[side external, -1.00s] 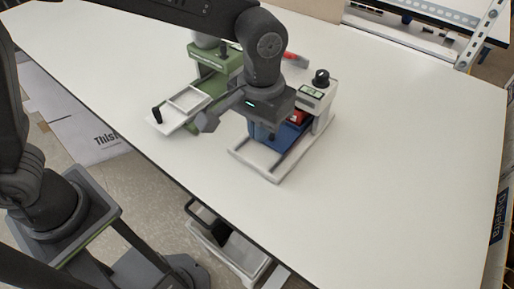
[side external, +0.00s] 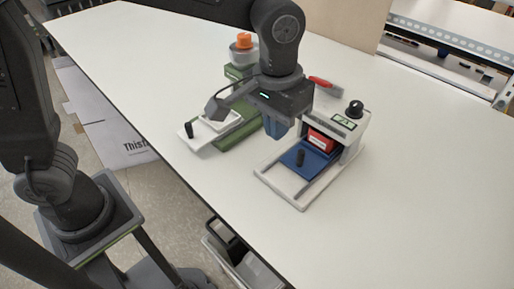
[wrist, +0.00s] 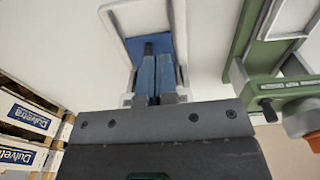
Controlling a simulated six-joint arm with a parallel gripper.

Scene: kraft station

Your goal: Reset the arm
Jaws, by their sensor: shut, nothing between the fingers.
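My gripper (side external: 277,132) hangs above the table (side external: 400,190), between the green device and the white device. Its two blue fingers are together in the wrist view (wrist: 155,66), with nothing held. The white device (side external: 351,133) has a dark knob (side external: 355,108) on top, a small display and a pale base frame. A blue tray (side external: 313,164) with a black handle (side external: 300,157) sits in that frame, and a red box (side external: 320,140) is at its inner end. In the side view, the gripper appears apart from the tray.
The green device (side external: 238,136) stands left of the white one, with a pale tray frame (side external: 200,137) and an orange-topped part (side external: 244,41). A red-handled object (side external: 322,83) lies behind. The table's right side is clear. Boxes (wrist: 25,115) show low left in the wrist view.

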